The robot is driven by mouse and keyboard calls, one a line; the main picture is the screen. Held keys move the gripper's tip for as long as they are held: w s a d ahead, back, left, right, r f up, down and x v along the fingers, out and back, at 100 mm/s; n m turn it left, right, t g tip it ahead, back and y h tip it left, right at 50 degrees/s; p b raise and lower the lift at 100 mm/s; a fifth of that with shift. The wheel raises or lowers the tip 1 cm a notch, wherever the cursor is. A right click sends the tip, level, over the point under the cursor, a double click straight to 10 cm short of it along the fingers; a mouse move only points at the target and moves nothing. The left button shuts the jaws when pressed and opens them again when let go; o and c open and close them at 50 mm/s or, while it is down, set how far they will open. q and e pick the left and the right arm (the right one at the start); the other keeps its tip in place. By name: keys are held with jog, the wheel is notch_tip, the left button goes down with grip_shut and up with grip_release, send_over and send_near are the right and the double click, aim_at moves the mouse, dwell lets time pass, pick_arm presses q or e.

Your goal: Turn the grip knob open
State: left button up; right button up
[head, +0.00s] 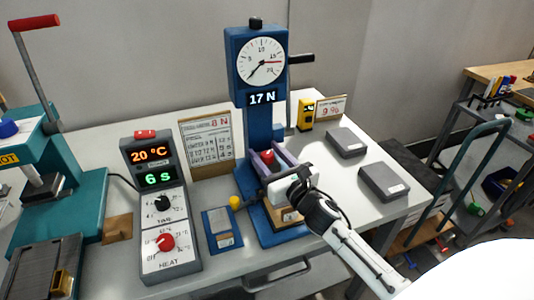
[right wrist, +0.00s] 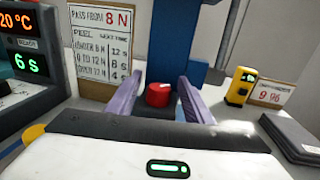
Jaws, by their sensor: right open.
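The red knob (head: 267,157) is on the front of the blue tester (head: 262,125), low on its column. It has a white mark on top and also shows in the right wrist view (right wrist: 158,96). My right gripper (head: 268,150) is open, with one purple finger on each side of the knob. In the right wrist view (right wrist: 160,80) a gap shows between the knob and each finger, so they look apart from it. My gripper body hides the lower front of the tester. My left gripper is not in view.
A heater control box (head: 160,215) and a teal press (head: 55,190) stand at left. A blue pad (head: 222,230) lies left of the tester. Grey slabs (head: 384,182), a yellow meter (head: 306,114) and signs (head: 208,140) are on the table. A cart (head: 480,170) stands at right.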

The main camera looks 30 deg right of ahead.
jog(key=c, duration=1.1)
